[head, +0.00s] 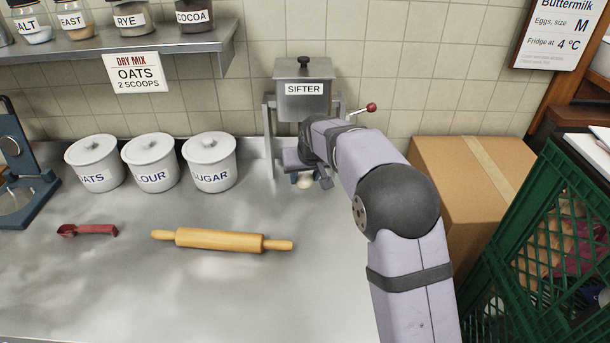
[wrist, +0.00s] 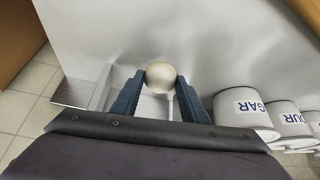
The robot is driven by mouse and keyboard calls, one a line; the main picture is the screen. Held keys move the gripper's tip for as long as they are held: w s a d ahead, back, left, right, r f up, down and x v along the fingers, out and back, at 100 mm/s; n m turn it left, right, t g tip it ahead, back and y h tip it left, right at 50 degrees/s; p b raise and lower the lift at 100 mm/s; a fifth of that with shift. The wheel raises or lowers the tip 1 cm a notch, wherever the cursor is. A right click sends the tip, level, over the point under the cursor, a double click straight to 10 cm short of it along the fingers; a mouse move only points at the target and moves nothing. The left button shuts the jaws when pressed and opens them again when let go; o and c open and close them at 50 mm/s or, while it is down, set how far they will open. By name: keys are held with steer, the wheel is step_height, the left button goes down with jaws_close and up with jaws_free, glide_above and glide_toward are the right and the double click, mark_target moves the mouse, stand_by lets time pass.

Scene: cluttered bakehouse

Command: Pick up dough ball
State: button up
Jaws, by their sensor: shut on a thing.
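The dough ball (wrist: 160,76) is pale and round. In the wrist view it sits between the tips of the two dark blue fingers of my gripper (wrist: 158,92), which is shut on it. In the head view the dough ball (head: 305,182) shows only in part beneath my gripper (head: 307,176), in front of the sifter. The wrist hides much of the gripper there. I cannot tell whether the ball touches the counter.
The metal sifter (head: 303,102) with a red-knobbed handle stands behind my gripper. White OATS, FLOUR and SUGAR (head: 210,162) canisters stand to the left. A cardboard box (head: 450,180) and green crate (head: 540,250) are right.

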steer(key=s+b, duration=0.5)
steer(key=s, duration=1)
steer(key=shift+s, duration=0.35)
steer(key=shift+w, duration=0.1)
